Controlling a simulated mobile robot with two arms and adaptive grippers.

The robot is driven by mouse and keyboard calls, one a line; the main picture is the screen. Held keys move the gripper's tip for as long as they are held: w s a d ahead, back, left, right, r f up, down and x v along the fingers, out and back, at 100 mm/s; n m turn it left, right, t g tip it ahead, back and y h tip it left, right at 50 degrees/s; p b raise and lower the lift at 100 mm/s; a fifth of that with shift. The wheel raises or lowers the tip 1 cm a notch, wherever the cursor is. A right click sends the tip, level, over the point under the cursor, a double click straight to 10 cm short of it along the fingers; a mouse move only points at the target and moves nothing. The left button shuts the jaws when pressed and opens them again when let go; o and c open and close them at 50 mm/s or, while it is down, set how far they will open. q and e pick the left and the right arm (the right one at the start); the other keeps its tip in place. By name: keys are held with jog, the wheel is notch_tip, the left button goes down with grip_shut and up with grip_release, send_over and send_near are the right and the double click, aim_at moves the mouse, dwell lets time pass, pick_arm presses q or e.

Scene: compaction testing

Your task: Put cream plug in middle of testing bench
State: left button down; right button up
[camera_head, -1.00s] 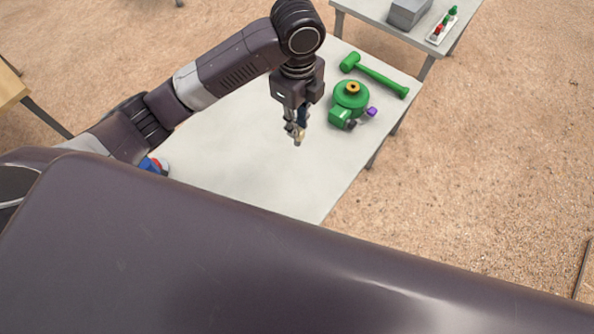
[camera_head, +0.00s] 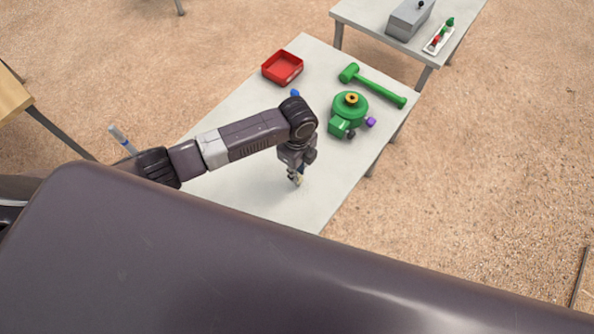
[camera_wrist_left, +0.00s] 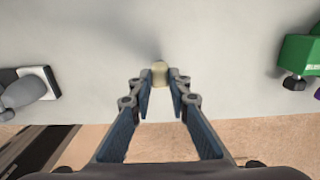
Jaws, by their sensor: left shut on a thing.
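The cream plug (camera_head: 301,180) is small and pale. It is between the fingertips of my left gripper (camera_head: 297,179), which is shut on it over the near part of the white testing bench (camera_head: 328,190). In the left wrist view the plug (camera_wrist_left: 159,72) sits between the two fingertips, above the bare bench top (camera_wrist_left: 215,80). I cannot tell whether it touches the surface. My left forearm hides part of the bench. My right gripper is not in view.
A green device (camera_head: 349,107) with a purple knob (camera_head: 370,122) and a green mallet (camera_head: 370,84) are on the bench's right side. A red tray (camera_head: 282,69) is at the far left, a blue item (camera_head: 295,93) nearer. The bench around the plug is clear.

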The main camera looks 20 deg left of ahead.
pick_arm(q)
jog(key=shift+f, duration=0.4)
jog(key=shift+f, duration=0.1)
jog(key=c, duration=1.8)
grip_release()
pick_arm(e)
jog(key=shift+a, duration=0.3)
pick_arm(q)
jog(key=shift+r, duration=0.25)
notch_tip(320, 180, up, 12)
jog(key=shift+f+b, duration=0.1)
jog(key=shift+b, duration=0.55)
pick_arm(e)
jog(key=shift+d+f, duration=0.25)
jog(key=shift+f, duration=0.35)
